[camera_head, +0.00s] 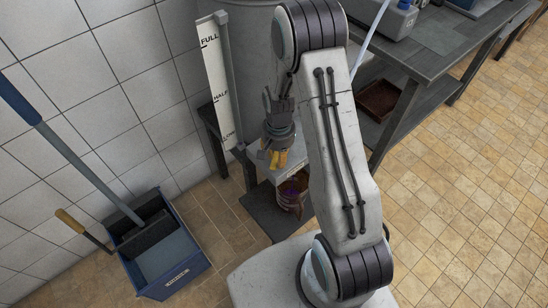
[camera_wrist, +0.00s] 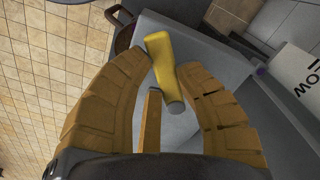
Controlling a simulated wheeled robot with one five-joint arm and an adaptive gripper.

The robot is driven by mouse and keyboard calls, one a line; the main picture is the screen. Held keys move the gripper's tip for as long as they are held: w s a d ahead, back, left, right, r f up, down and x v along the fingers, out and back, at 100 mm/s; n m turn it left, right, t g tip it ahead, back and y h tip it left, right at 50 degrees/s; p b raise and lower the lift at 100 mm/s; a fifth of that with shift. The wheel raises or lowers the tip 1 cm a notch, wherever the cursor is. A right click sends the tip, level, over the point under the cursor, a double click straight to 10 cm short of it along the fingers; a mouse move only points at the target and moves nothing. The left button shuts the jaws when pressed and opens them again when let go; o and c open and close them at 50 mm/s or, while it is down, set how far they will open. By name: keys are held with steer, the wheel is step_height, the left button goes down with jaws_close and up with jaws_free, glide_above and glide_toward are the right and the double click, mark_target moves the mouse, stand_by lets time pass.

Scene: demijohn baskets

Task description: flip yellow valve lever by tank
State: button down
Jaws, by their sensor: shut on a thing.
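The yellow valve lever (camera_wrist: 160,60) shows in the wrist view as a short yellow bar with a grey rounded end. It lies between the tips of my gripper (camera_wrist: 162,66), whose orange-brown fingers curve around it from both sides. The right fingertip appears to touch it. My gripper is shut on the lever. In the head view my gripper (camera_head: 274,162) points down beside the tank (camera_head: 250,30); the lever itself cannot be told apart from the yellow fingers there. Most of the tank is hidden behind my arm or out of frame.
A level gauge (camera_head: 215,70) marked FULL, HALF and LOW stands left of my gripper. A grey stand (camera_head: 262,212) and a bucket (camera_head: 291,195) are below. A dark workbench (camera_head: 430,45) is at upper right; the floor at right is clear.

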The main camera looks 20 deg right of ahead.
steer(key=n, duration=0.2)
steer(key=d+n+b, duration=0.2)
steer(key=n, duration=0.1)
steer(key=shift+s+d+f+n, duration=0.1)
steer(key=shift+s+f+n, duration=0.1)
steer(key=shift+s+n, duration=0.15)
steer(key=shift+w+d+n+b, duration=0.1)
steer(key=shift+d+n+b, duration=0.3)
steer(key=shift+n, duration=0.8)
steer(key=shift+w+d+n+b, duration=0.1)
steer(key=shift+d+n+b, duration=0.3)
steer(key=shift+n, duration=0.75)
steer(key=shift+d, duration=0.1)
steer(key=c, duration=0.8)
jaws_free()
steer(key=shift+w+r, duration=0.1)
steer(key=shift+c, duration=0.2)
steer(key=shift+r, duration=0.15)
step_height(320, 180, up, 12)
